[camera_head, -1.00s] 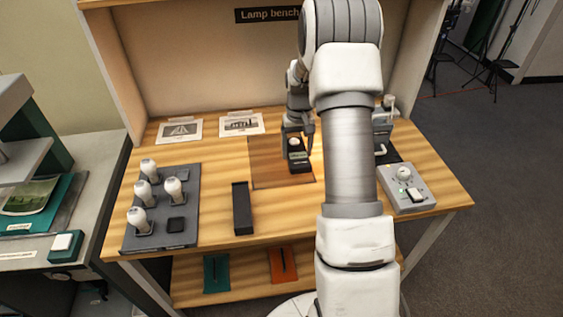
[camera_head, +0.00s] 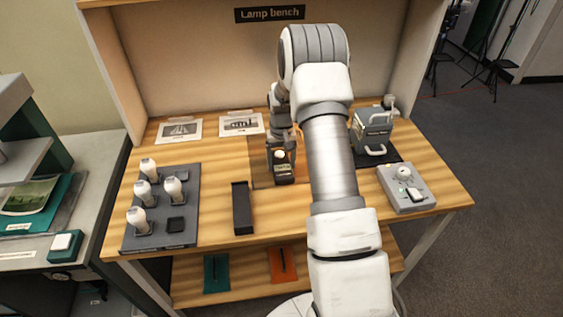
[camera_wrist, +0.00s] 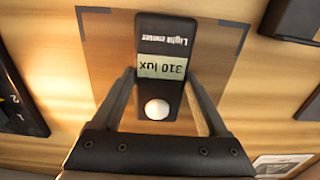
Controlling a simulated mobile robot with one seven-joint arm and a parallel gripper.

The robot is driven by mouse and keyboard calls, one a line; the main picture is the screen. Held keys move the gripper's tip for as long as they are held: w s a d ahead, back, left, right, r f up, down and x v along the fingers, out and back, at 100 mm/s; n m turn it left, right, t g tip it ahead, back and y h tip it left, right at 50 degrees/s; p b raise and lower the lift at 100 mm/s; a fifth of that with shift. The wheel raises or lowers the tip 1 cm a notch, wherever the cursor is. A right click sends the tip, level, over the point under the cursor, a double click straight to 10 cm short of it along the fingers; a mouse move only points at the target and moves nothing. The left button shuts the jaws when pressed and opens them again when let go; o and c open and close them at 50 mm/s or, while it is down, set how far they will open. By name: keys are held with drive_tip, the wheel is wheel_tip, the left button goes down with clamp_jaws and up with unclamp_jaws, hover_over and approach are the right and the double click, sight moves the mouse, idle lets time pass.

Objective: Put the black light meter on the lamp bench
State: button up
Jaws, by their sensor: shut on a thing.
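The black light meter (camera_head: 284,172) is over the brown marked square (camera_head: 262,175) on the lamp bench (camera_head: 330,240). In the wrist view the meter (camera_wrist: 162,35) shows its label, a display reading 310 lux and a white dome, all upside down. My gripper (camera_head: 281,150) is shut on the meter, with one finger on each side of it in the wrist view (camera_wrist: 161,78). The corner marks of the square surround the meter there. I cannot tell whether the meter's underside touches the bench.
A grey tray with several white bulbs (camera_head: 148,167) stands at the left, beside a black narrow holder (camera_head: 242,208). Two printed pictures (camera_head: 241,124) lie at the back. A grey device with a handle (camera_head: 374,128) and a control box (camera_head: 406,188) stand at the right.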

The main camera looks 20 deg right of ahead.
drive_tip(key=o, duration=1.4)
drive_tip(key=shift+f, duration=0.15)
wheel_tip(320, 180, up, 12)
wheel_tip(320, 180, up, 9)
drive_tip(key=t, duration=0.1)
hover_over(281, 163)
drive_tip(key=s+a, duration=0.3)
drive_tip(key=a, duration=0.1)
drive_tip(key=s+a+r+n+t, duration=0.1)
drive_tip(key=s+a+r+t, duration=0.1)
drive_tip(key=s+a+r, duration=0.5)
drive_tip(key=shift+s+a+r+n+t+p, duration=0.4)
drive_tip(key=shift+s+a+r, duration=0.45)
drive_tip(key=shift+s, duration=2.6)
drive_tip(key=shift+s+a+r+n+t+p, duration=0.15)
drive_tip(key=shift+s+a+r+n+t, duration=0.5)
drive_tip(key=shift+s, duration=2.75)
drive_tip(key=shift+s+a+r+n+t+p, duration=0.2)
drive_tip(key=shift+s+a+r, duration=0.85)
drive_tip(key=shift+s, duration=2.4)
